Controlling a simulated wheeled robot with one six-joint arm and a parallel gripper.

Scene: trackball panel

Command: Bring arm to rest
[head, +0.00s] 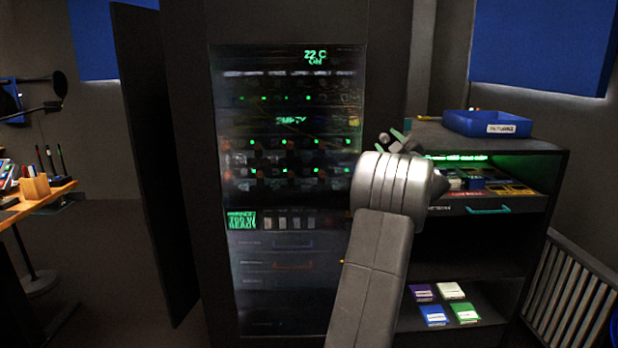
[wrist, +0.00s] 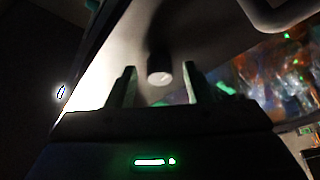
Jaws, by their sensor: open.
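My arm (head: 375,265) rises in front of the right side of the dark rack in the head view, with its wrist bent beside the shelf unit. My gripper (head: 395,142) shows only partly there, above the rounded wrist joint. In the wrist view my gripper (wrist: 161,80) has its two green-lit fingers apart, with nothing clasped. A short dark cylinder with a pale round end (wrist: 160,74) appears beyond and between the fingers. I cannot tell how far away it is.
The rack (head: 285,190) has green lights and a glossy front. A shelf unit (head: 480,245) stands close on the right, with a blue tray (head: 487,124) on top and several small boxes below. A dark upright panel (head: 155,160) and a wooden desk (head: 45,195) are left.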

